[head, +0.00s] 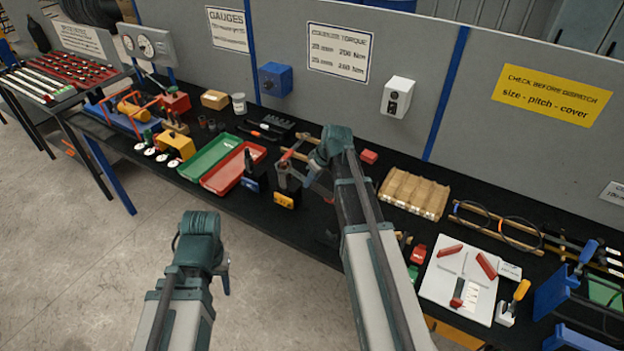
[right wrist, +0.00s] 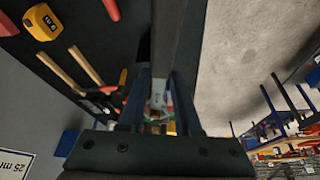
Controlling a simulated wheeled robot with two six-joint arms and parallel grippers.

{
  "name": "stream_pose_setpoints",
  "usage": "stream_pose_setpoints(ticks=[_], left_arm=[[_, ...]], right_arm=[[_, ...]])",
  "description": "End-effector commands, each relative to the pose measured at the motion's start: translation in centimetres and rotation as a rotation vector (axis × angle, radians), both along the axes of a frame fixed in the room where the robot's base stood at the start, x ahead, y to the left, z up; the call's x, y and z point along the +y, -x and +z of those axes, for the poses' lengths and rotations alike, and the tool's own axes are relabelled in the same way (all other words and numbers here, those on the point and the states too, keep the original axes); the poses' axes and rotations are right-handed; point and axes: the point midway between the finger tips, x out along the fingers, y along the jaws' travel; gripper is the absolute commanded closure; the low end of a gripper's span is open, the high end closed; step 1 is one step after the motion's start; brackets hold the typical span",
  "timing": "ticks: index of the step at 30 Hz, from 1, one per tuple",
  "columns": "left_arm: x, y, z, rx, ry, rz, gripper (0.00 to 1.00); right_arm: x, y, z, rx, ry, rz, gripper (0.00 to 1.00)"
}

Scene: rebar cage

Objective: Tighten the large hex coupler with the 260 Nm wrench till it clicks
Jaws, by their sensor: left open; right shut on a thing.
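My right gripper (head: 298,176) is over the bench, beside two small dark stands with black and yellow fronts (head: 285,200). In the right wrist view its two dark fingers (right wrist: 160,92) are shut on a long dark grey bar (right wrist: 178,40), which runs up out of the picture. The bar may be a wrench, but no marking on it is readable. I cannot make out the large hex coupler for certain; the gripper and arm hide part of that area. My left gripper (head: 226,278) is open and empty over the floor, in front of the bench.
A green tray (head: 190,171) and a red tray (head: 222,184) lie left of my right gripper. A white board with red pieces (head: 440,290) lies nearer the front. A torque sign (head: 339,52) hangs behind.

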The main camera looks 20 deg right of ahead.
Motion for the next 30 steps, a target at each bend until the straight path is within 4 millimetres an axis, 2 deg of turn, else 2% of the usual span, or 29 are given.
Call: stream_pose_setpoints(ticks=[30], left_arm=[[0.0,0.0,-2.5,0.0,-0.001,-0.005,0.5]], right_arm=[[0.0,0.0,-2.5,-0.001,0.0,0.0,1.0]])
